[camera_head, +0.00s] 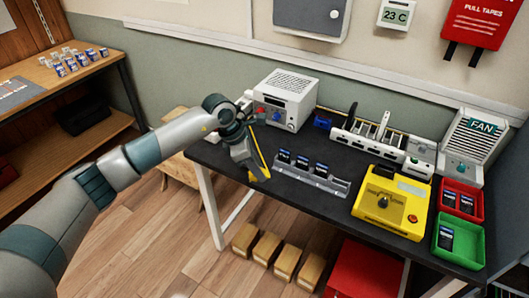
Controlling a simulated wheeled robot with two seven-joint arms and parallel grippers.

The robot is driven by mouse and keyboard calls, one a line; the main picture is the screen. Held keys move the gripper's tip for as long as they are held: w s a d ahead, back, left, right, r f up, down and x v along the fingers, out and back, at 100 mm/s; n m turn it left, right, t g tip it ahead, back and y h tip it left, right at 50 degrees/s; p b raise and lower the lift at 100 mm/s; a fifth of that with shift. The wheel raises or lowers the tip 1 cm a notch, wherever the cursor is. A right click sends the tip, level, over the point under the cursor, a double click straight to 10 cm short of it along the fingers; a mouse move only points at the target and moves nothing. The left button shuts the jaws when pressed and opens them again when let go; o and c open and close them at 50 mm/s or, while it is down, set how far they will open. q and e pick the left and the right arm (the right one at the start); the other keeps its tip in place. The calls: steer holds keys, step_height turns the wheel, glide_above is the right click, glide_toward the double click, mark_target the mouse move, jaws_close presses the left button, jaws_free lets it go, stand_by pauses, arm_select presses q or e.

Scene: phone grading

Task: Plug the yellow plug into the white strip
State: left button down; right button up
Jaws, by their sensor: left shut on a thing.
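My left arm reaches in from the left, and my left gripper (256,172) is over the left end of the dark table. It is shut on a narrow yellow thing (260,158), which seems to be the yellow plug; the gripper hides part of it, so its shape is unclear. The white strip (400,155) lies along the back of the table, right of the gripper and apart from it. Dark and white plugs or cords stand up from the strip. My right gripper is not in view.
A white box device (287,98) stands behind the gripper. A grey rack (318,185) with several phones lies in front of the strip. A yellow box (393,202), red tray (476,202), green tray (470,246) and fan unit (462,145) fill the right. Dark tabletop (220,158) shows bare at the left.

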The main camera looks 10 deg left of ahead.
arm_select(q)
steer(key=s+a+f+m+g+y, duration=0.1)
steer(key=s+a+m+g, duration=0.1)
steer(key=s+m, duration=0.5)
steer(key=s+a+f+m+g+y, duration=0.2)
steer(key=s+a+m, duration=0.1)
steer(key=s+m, duration=0.4)
steer(key=s+a+f+m+g+y, duration=0.1)
steer(key=s+a+m+g, duration=0.1)
steer(key=s+m, duration=0.6)
steer(key=s, duration=0.3)
steer(key=shift+s+a+f, duration=0.15)
steer(key=shift+a+f, duration=0.1)
steer(key=shift+f, duration=0.1)
